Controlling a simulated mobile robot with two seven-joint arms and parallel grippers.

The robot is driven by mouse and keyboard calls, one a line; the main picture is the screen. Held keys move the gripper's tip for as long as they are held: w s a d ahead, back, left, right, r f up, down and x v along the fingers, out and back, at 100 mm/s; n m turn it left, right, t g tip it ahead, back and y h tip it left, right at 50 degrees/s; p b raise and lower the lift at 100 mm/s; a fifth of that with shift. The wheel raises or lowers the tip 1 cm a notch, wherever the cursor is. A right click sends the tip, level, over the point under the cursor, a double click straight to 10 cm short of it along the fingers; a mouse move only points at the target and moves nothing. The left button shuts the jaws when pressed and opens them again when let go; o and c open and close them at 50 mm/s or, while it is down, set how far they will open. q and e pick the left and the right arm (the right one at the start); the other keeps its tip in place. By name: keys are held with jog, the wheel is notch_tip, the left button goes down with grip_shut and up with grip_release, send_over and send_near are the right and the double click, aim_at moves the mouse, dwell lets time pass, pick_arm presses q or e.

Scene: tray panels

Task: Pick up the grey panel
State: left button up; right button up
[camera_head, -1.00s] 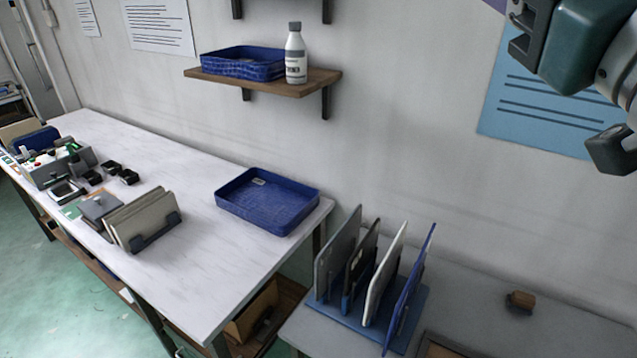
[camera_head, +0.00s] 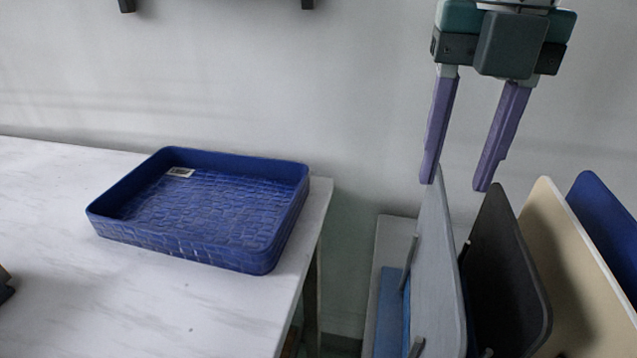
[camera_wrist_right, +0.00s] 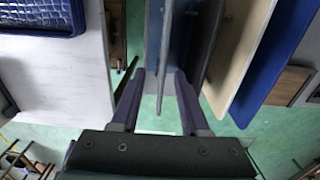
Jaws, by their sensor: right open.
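The grey panel (camera_head: 436,275) stands upright at the left end of a row of panels in a blue rack (camera_head: 390,310). My right gripper (camera_head: 455,184) points down above it, open, with its purple fingers apart. In the head view the panel's top corner is at fingertip height, close to the left finger; I cannot tell if they touch. In the right wrist view the grey panel (camera_wrist_right: 166,55) shows edge-on between the fingers (camera_wrist_right: 160,85), with nothing gripped. The panel's lower part is cut off in the head view. My left gripper is not in view.
Right of the grey panel stand a dark panel (camera_head: 505,270), a cream panel (camera_head: 572,260) and a blue panel (camera_head: 612,225), close together. A blue tray (camera_head: 190,250) sits empty on the white table (camera_head: 240,310) at left. A gap separates the table and rack.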

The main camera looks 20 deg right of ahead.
aim_at(448, 222)
jog(key=f, duration=0.4)
jog(key=shift+s+d, duration=0.2)
jog(key=shift+s, duration=0.2)
jog(key=f, duration=0.5)
jog(key=shift+w+d+f, duration=0.1)
jog(key=shift+w+f, duration=0.1)
jog(key=shift+f, duration=0.05)
jog(key=shift+c, duration=0.3)
grip_shut()
dwell(0.3)
